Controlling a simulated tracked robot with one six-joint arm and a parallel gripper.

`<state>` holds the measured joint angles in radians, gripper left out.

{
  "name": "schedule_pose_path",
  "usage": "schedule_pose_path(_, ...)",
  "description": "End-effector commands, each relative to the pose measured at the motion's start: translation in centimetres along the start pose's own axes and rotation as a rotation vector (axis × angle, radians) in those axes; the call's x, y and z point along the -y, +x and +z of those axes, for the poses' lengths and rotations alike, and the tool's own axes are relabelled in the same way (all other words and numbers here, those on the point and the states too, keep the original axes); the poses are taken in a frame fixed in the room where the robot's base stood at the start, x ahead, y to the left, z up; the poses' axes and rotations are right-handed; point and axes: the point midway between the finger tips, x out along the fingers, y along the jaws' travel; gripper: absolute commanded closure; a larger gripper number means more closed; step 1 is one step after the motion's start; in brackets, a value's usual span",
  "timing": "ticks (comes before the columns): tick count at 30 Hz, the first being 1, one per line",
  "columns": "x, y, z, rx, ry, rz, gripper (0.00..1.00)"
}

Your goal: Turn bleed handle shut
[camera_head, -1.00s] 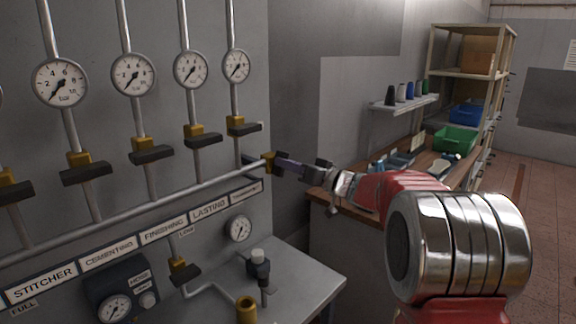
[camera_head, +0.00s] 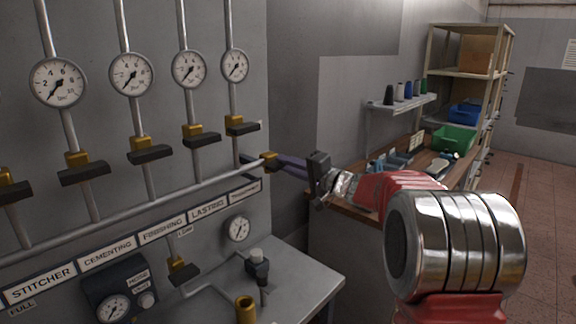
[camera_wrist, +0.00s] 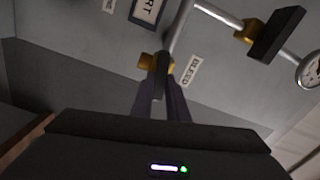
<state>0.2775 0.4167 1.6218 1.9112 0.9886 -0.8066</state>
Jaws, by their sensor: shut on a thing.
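The bleed valve's brass body (camera_head: 270,161) sits at the right end of the long manifold pipe. It also shows in the wrist view (camera_wrist: 148,62), beside a white label reading BLEED. My gripper (camera_head: 283,164) reaches it from the right. In the wrist view its two long fingers (camera_wrist: 161,86) converge just below the brass body and are shut on the dark bleed handle (camera_wrist: 159,84). The handle is mostly hidden between the fingers, so its exact angle is hard to tell.
Several brass valves with dark handles (camera_head: 150,154) hang below round gauges (camera_head: 131,74) on the grey panel. A grey bench top (camera_head: 300,278) with small fittings lies below. A wooden workbench (camera_head: 350,207) and shelving (camera_head: 466,75) stand behind my arm.

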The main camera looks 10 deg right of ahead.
Motion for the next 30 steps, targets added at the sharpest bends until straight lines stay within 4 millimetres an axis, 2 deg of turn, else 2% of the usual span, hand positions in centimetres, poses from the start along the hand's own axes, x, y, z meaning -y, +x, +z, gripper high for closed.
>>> schedule_pose_path(1,-0.25,-0.23,-0.52,-0.012,0.040,0.004,1.00)
schedule_pose_path(12,-0.46,-0.22,-0.45,-0.012,0.228,0.004,1.00)
schedule_pose_path(27,-0.57,-0.20,-0.38,-0.011,0.256,0.005,1.00)
schedule_pose_path(28,-0.58,-0.20,-0.37,-0.011,0.256,0.005,0.85)
schedule_pose_path(30,-0.56,-0.19,-0.34,-0.010,0.255,0.005,0.80)
